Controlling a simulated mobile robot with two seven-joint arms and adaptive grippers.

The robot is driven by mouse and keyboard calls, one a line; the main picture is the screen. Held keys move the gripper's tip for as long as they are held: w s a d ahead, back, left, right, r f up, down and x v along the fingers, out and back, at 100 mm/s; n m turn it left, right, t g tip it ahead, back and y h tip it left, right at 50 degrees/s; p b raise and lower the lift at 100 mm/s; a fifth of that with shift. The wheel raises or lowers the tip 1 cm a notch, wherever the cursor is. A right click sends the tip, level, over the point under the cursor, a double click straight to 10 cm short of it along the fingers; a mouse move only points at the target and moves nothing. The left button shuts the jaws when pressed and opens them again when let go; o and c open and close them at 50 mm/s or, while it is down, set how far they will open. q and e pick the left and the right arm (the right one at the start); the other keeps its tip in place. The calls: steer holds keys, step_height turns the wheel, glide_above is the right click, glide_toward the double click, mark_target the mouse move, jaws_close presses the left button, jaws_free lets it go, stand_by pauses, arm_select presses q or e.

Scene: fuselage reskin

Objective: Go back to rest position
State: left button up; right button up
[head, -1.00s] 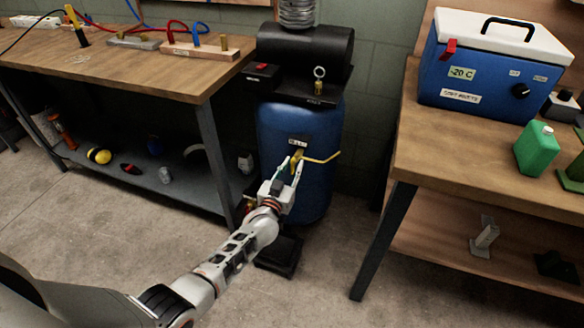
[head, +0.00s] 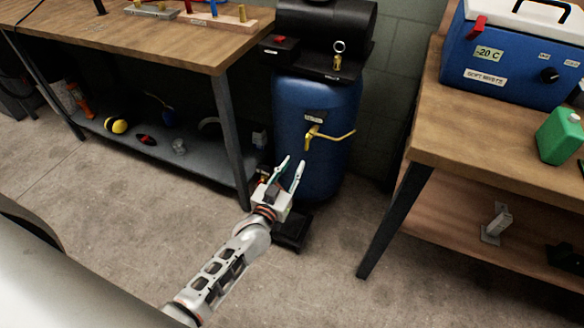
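My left gripper (head: 290,171) is open and empty, with its two fingers apart. It is in front of the lower part of the blue compressor tank (head: 296,105). The yellow valve handle (head: 311,136) on the tank is above the fingertips, apart from them. A yellow pipe (head: 340,136) runs right from the valve. My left arm reaches in from the bottom left. My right gripper is not in the head view.
A wooden workbench (head: 190,45) with a lower shelf (head: 200,166) of small items stands at left. At right is another bench (head: 480,135) with a blue cooler (head: 500,68) and a green jug (head: 560,136).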

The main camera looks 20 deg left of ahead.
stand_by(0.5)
arm_select(q)
steer(key=s+d+f+m+g+h+p, duration=0.1)
steer(key=s+m+g+p, duration=0.1)
steer(key=s, duration=1.4)
steer(key=s+d+f+m+g+h+p, duration=0.1)
steer(key=s+g+p, duration=0.4)
steer(key=s, duration=1.1)
steer(key=shift+s+d+m+p, duration=0.3)
steer(key=shift+d+m+p, duration=0.15)
steer(key=shift+p, duration=0.35)
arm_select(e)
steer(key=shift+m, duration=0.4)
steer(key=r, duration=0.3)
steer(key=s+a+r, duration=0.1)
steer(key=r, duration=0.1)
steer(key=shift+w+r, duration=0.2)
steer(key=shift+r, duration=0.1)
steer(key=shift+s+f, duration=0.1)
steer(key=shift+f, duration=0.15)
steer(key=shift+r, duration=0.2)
arm_select(q)
steer(key=shift+w, duration=0.1)
